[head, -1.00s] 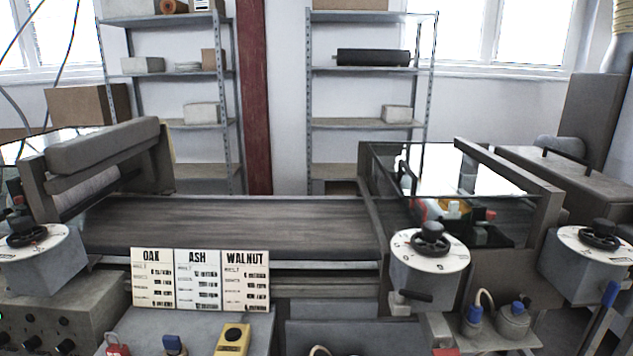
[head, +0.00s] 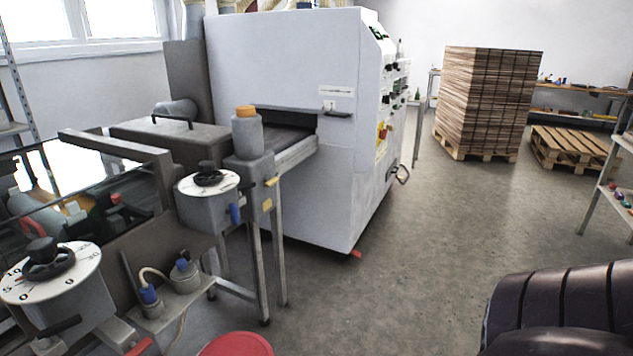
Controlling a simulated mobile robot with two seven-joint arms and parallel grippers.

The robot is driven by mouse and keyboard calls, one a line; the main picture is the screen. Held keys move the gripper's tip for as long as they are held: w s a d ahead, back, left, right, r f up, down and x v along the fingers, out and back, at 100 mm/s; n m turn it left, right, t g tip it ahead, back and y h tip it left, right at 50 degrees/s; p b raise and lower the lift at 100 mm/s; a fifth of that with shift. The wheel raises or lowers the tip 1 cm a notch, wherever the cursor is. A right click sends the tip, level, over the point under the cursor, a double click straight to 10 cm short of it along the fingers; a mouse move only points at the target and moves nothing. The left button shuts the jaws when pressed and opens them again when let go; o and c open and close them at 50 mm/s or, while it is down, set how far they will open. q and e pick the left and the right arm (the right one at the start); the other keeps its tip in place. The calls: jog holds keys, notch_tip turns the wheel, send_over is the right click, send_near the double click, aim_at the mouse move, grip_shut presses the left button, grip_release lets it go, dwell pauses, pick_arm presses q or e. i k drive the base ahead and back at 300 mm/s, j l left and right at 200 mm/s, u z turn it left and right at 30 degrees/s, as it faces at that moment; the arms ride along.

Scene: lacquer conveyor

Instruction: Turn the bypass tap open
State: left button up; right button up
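No tap is labelled as the bypass tap in legible text, so I cannot tell which part it is. Small coloured handles show in the head view. A blue one (head: 235,213) hangs beside the right dial unit (head: 208,184). A red one (head: 138,347) is at the bottom left, below the left dial unit (head: 50,275), which also has a black lever (head: 56,327). Neither of my grippers is in view.
A large white machine (head: 290,120) with a slot stands behind the dials. Blue-capped pots (head: 182,277) sit on a low shelf. A red round top (head: 235,345) is at the bottom. A stacked pallet (head: 485,105) stands farther back. The floor (head: 420,220) between is open.

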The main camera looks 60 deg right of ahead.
aim_at(268, 183)
jog(key=z, duration=1.35)
